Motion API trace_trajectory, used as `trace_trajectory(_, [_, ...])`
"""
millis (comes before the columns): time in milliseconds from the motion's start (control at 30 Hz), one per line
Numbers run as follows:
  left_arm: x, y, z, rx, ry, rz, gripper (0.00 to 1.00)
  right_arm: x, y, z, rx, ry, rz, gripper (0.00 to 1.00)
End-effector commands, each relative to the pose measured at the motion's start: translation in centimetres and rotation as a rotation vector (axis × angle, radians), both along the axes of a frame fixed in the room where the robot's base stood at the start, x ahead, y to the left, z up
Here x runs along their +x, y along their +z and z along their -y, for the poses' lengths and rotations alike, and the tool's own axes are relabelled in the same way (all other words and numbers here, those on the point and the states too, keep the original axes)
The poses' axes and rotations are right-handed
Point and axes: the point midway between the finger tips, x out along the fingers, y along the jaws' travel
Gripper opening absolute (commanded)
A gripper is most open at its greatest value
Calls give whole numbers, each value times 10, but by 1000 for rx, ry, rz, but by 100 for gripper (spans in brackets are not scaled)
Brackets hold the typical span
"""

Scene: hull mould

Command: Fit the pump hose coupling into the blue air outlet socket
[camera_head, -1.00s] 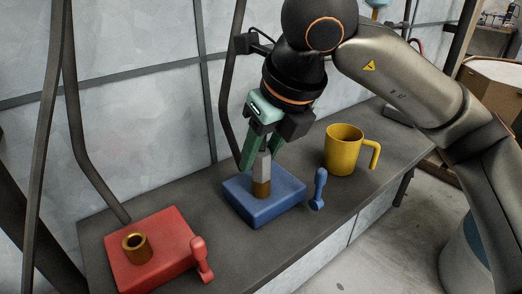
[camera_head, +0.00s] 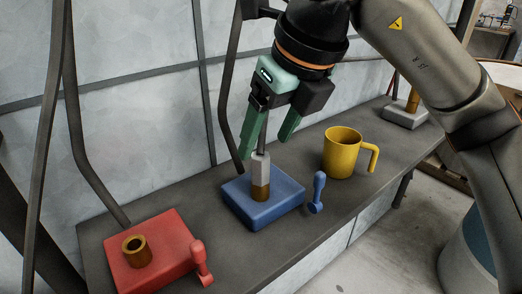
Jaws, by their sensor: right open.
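The pump hose coupling (camera_head: 261,171), a grey piece with a thin dark stem on top, stands upright in the brass socket (camera_head: 260,193) of the blue air outlet block (camera_head: 278,207). How deep it sits cannot be told exactly. My right gripper (camera_head: 267,149) is open above the block, its green fingers spread on either side of the stem and apart from the coupling. My left gripper is not in view.
A red block (camera_head: 170,264) with an empty brass socket (camera_head: 137,251) and red lever (camera_head: 201,262) is front left. A blue lever (camera_head: 318,191) and yellow mug (camera_head: 342,153) stand right of the blue block. A grey block (camera_head: 405,116) is further back right.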

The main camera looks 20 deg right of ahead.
Motion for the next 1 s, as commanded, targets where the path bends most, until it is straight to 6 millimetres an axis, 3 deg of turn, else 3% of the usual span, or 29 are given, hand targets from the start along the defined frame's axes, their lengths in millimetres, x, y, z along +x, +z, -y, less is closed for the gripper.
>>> trace_trajectory(133, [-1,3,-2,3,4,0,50,-13,35,5,2,-3,4,73])
trace_trajectory(300, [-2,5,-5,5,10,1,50,-23,59,9,-1,-3,1,73])
trace_trajectory(500, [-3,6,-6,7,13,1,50,-28,68,10,0,-1,-1,73])
trace_trajectory(1000, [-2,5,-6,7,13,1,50,-28,68,10,0,-1,-1,73])
